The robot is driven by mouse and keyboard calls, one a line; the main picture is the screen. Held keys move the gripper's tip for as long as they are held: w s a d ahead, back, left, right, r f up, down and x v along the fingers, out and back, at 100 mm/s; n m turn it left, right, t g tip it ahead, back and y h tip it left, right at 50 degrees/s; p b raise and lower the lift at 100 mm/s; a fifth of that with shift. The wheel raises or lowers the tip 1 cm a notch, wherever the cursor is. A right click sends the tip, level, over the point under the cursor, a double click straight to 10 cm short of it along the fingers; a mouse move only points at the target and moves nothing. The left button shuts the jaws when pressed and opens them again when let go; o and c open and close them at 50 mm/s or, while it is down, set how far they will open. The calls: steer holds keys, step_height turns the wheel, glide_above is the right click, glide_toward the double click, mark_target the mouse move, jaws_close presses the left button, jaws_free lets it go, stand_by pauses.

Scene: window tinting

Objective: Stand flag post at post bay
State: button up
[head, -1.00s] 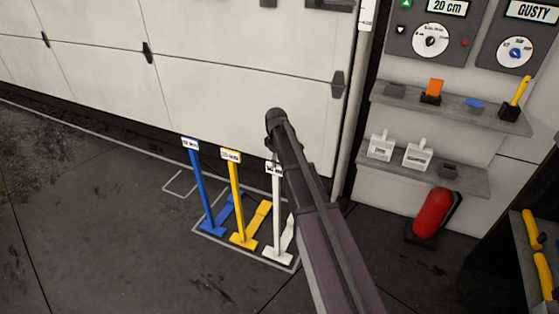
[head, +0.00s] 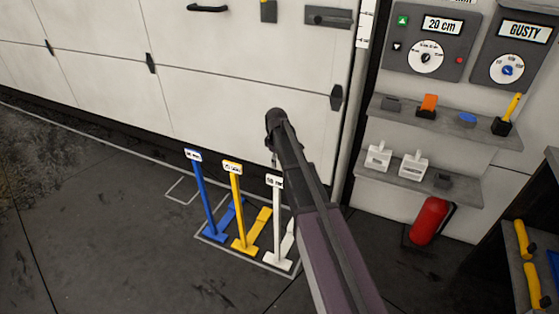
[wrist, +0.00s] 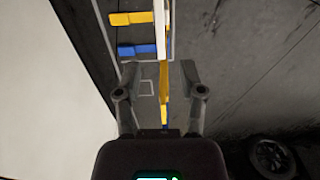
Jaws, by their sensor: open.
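Three flag posts stand upright on flat feet beside the garage door in the head view: blue (head: 205,195), yellow (head: 238,205) and white (head: 276,220), each with a small label plate on top. My gripper (wrist: 160,68) is open, pointing down over the posts. In the wrist view the white post (wrist: 160,30) lies ahead, the yellow post (wrist: 163,80) shows between the fingers, and a bit of blue post (wrist: 165,125) shows nearer the palm. Contact cannot be told. A small outlined floor square (head: 181,190) is empty; no label shows whether it is the post bay.
The white garage door (head: 235,90) rises behind the posts. At right are shelves (head: 425,185) with small tools, a red extinguisher (head: 429,221) and control panels (head: 429,40). A dark bench (head: 505,240) stands at far right. The floor (head: 90,230) at left is clear.

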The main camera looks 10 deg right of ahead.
stand_by(0.6)
steer(key=shift+s, duration=0.1)
steer(key=s+m, duration=1)
steer(key=s, duration=1.7)
steer(key=shift+s+m, duration=0.35)
steer(key=shift+m, duration=0.05)
